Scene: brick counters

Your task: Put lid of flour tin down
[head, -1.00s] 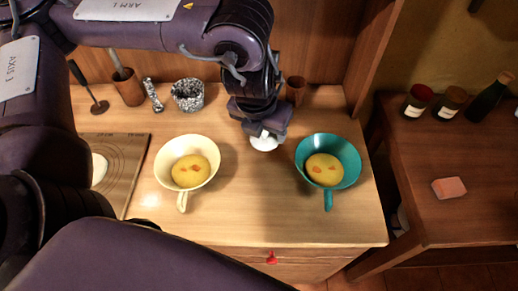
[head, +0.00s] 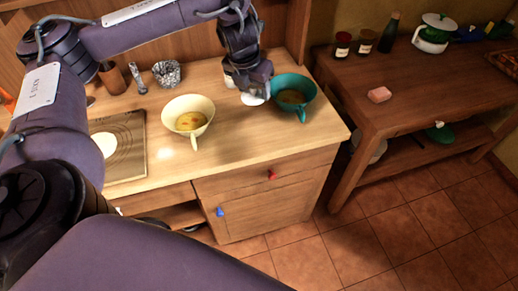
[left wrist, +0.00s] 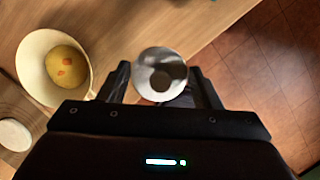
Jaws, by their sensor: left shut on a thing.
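My left gripper (head: 256,84) is shut on a small round white lid (head: 253,99). It holds the lid over the wooden counter, close to the left side of the teal bowl (head: 308,101). In the left wrist view the lid (left wrist: 147,66) shows as a pale disc with a grey middle between the fingers (left wrist: 160,80). Whether it touches the counter I cannot tell. A pale thing partly hidden behind the gripper may be the flour tin; I cannot tell for sure. My right gripper is not in view.
A cream bowl (head: 188,106) with yellow contents stands left of the gripper. A wooden board (head: 134,163) lies farther left. A foil-like cup (head: 167,73) stands at the back. The counter front (head: 255,138) is clear. A side table (head: 400,90) stands to the right.

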